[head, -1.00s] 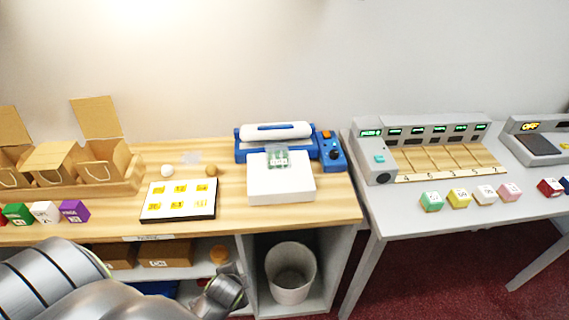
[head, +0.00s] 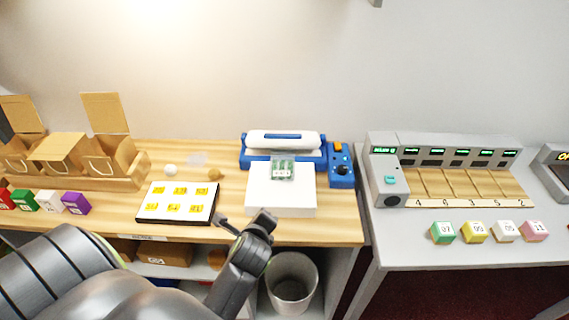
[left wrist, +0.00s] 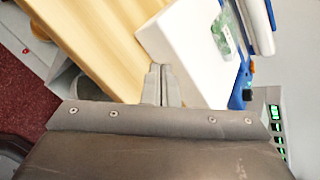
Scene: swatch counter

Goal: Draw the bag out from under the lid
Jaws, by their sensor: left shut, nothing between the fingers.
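The bag (head: 283,172) is small and clear, with green contents and a white label. It lies on a white block (head: 283,203), and its far end meets the white lid (head: 282,140) of the blue sealer; how much is under the lid is hidden. The bag also shows in the left wrist view (left wrist: 222,36). My left gripper (head: 221,219) is shut and empty at the counter's front edge, near the block's front left corner and apart from the bag. Its closed fingers (left wrist: 160,70) show in the left wrist view. My right gripper is not in view.
A board with yellow tiles (head: 146,217) lies left of the block. The sealer's control box (head: 341,170) stands at its right. A bin (head: 292,283) is below the counter. Paper bags in a wooden tray (head: 125,183) stand at the far left.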

